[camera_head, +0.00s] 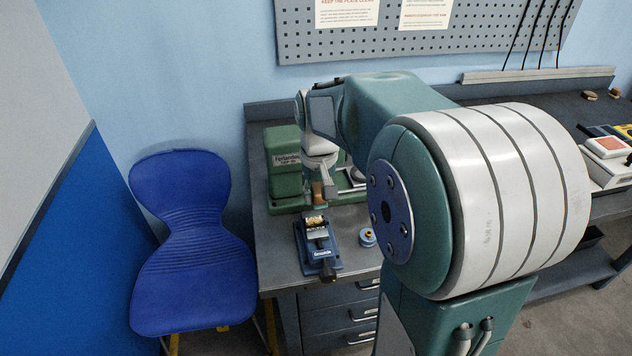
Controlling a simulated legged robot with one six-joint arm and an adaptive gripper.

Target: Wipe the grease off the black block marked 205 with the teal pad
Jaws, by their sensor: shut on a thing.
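My gripper (327,190) is over the left part of the bench, pointing down between the green machine and the blue vise. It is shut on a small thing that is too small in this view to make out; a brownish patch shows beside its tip. A blue vise (318,246) with a dark handle stands below and in front of it, with a gold-coloured piece at its far end. I cannot make out the black block marked 205 or the teal pad. My arm covers much of the bench's middle.
A green machine (283,165) stands behind the gripper. A small blue round thing (367,237) sits right of the vise on the grey bench (272,262). A blue chair (190,260) stands at the left. A white device (607,160) is at the far right.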

